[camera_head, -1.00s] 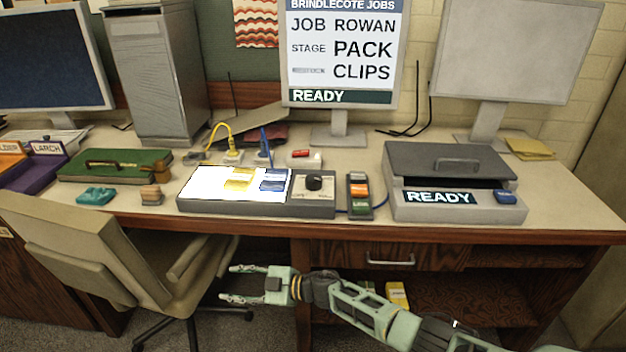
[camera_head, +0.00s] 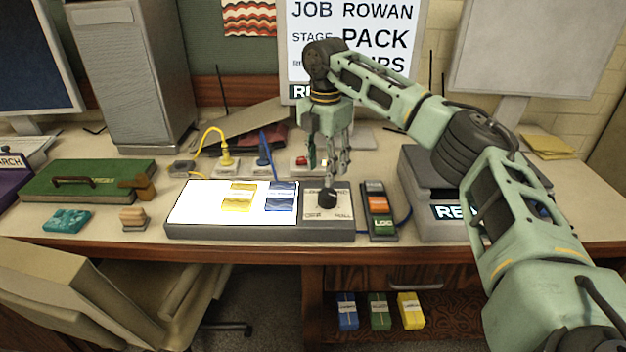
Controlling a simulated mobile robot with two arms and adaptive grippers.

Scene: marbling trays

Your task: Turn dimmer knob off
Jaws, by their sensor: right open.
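The black dimmer knob (camera_head: 327,198) stands on the grey panel (camera_head: 341,211) at the right end of the lit light box (camera_head: 190,202). The light box's white surface glows brightly. My right gripper (camera_head: 328,170) points down just above and behind the knob, with its fingers open. It looks empty, and I cannot tell whether a finger touches the knob. A yellow piece (camera_head: 238,198) and a blue piece (camera_head: 281,196) lie on the lit surface. My left gripper is not in view.
A switch box with coloured buttons (camera_head: 378,212) stands right of the panel. The grey machine (camera_head: 425,180) is partly hidden by my right arm. A green case (camera_head: 88,181), a teal item (camera_head: 67,220) and a wooden block (camera_head: 133,217) lie left. A chair (camera_head: 75,290) stands in front.

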